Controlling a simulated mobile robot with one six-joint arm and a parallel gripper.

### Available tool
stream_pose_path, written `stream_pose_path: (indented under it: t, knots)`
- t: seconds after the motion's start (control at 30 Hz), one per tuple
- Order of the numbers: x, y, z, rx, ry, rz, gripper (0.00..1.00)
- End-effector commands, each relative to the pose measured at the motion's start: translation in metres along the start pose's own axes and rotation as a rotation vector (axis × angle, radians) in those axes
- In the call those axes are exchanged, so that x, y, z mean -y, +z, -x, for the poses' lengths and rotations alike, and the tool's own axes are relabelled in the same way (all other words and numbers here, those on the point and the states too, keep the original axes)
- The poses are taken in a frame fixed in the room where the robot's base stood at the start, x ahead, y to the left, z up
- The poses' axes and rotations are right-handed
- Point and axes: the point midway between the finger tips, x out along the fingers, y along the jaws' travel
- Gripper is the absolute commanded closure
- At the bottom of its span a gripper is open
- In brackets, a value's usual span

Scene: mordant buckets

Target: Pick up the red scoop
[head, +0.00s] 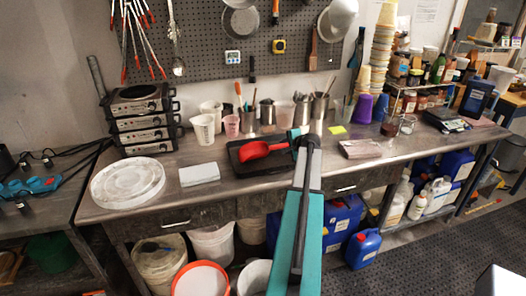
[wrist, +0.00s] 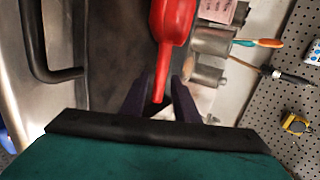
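The red scoop (head: 256,151) shows in the head view over the black tray (head: 236,166), with its bowl to the left and its handle to the right. My gripper (head: 296,135) is at the handle end. In the wrist view the red scoop (wrist: 172,22) points away from me, and its narrow handle runs between the two dark fingers of my gripper (wrist: 163,83). The fingers look closed on the handle. The tray (wrist: 108,50) lies beneath and to the left there. I cannot tell how far the scoop is above the tray.
Metal cups (head: 267,111) and beakers stand behind the tray. A white round lid (head: 127,183) and a pale box (head: 199,174) lie to the left. A clear container (head: 361,149) and a yellow note (head: 337,130) are to the right. The pegboard (head: 262,60) rises behind.

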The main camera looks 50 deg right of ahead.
Motion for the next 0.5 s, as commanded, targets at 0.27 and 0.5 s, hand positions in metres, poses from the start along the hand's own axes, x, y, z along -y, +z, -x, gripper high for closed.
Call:
stream_pose_path:
  t: [0.27,0.5]
  knots:
    - [-0.0005,0.0009,-0.0105,0.001,0.0,0.001,0.72]
    - [-0.0002,0.0013,-0.0105,0.001,0.0,0.001,0.72]
